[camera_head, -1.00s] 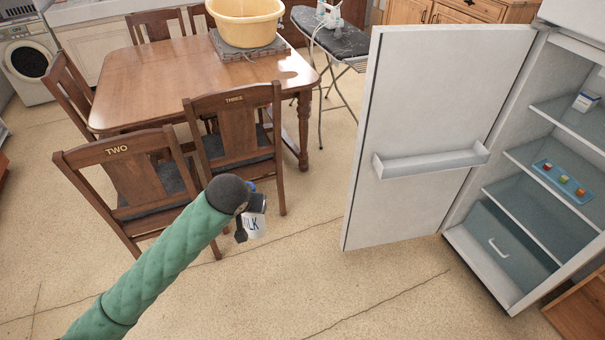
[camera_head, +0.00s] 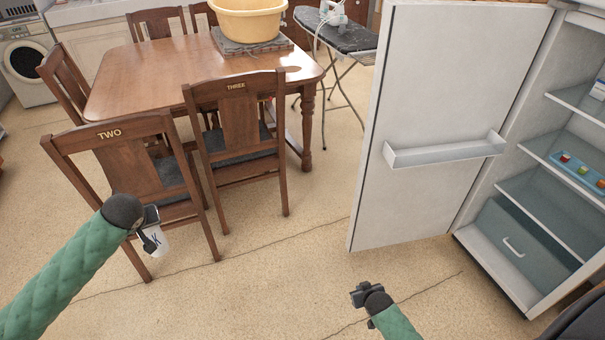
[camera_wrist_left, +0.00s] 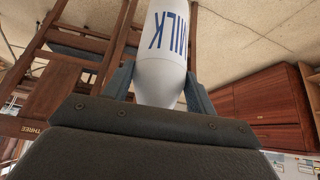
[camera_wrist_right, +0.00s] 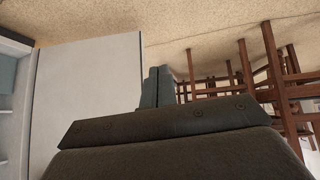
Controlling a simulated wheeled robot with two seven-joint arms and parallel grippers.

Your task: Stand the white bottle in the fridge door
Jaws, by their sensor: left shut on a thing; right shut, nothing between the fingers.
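The white bottle (camera_wrist_left: 163,55), with blue MILK lettering, is held between the fingers of my left gripper (camera_wrist_left: 155,85) in the left wrist view. In the head view my left gripper (camera_head: 148,232) and the bottle (camera_head: 157,241) are at the left, in front of chair TWO and well away from the fridge. The fridge door (camera_head: 445,110) stands wide open, with one shallow white bin (camera_head: 445,150) across its inner face. My right gripper (camera_head: 366,293) is low in front of the door, and its fingers show closed and empty in the right wrist view (camera_wrist_right: 158,86).
The fridge shelves (camera_head: 580,100) hold a blue tray (camera_head: 573,176) with small coloured items. Chairs marked TWO (camera_head: 110,134) and THREE (camera_head: 236,88), a wooden table (camera_head: 150,75) and an ironing board (camera_head: 340,35) stand at the back. The floor (camera_head: 270,270) between the chairs and door is clear.

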